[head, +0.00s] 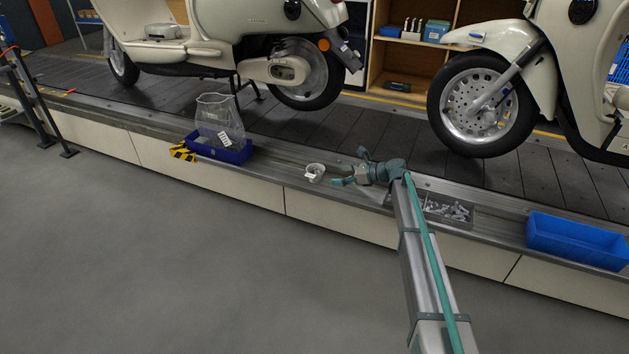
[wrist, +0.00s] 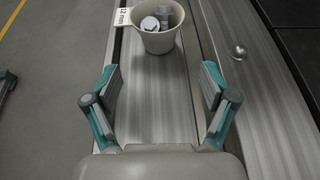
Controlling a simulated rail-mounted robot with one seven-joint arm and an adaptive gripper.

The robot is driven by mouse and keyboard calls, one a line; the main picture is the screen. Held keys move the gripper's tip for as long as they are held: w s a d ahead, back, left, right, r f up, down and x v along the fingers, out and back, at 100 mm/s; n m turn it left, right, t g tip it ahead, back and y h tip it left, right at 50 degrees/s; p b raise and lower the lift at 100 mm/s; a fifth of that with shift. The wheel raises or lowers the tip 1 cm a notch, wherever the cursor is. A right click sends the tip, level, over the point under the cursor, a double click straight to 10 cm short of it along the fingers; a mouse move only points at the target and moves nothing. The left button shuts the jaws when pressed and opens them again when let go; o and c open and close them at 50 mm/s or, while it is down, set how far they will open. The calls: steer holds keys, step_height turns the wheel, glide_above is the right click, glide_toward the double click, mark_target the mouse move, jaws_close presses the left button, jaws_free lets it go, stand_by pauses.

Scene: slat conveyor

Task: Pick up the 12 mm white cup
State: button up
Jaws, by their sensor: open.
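The white cup (head: 315,172) stands upright on the metal ledge along the conveyor, just left of my gripper in the head view. In the wrist view the cup (wrist: 157,38) is at the top, beyond the fingertips, with a few metal fasteners inside. Its tab at the upper left reads "12 mm". My gripper (head: 345,176) is low over the ledge with its teal fingers pointing at the cup. In the wrist view my gripper (wrist: 160,84) is open and empty, the cup ahead of the gap and apart from both fingers.
A blue bin (head: 218,150) with a clear bag stands left on the ledge, beside yellow-black gloves or tape (head: 182,152). A tray of metal parts (head: 447,210) and an empty blue bin (head: 577,241) lie to the right. Scooters stand on the slat conveyor (head: 390,135) behind.

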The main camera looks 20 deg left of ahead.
mark_target(320, 180)
steer(key=b+x, duration=0.4)
steer(key=x, duration=0.5)
steer(key=shift+s+a+f, duration=0.15)
steer(key=shift+a+f, duration=0.15)
steer(key=shift+f, duration=0.05)
steer(key=shift+r, duration=0.1)
steer(key=c, duration=1.2)
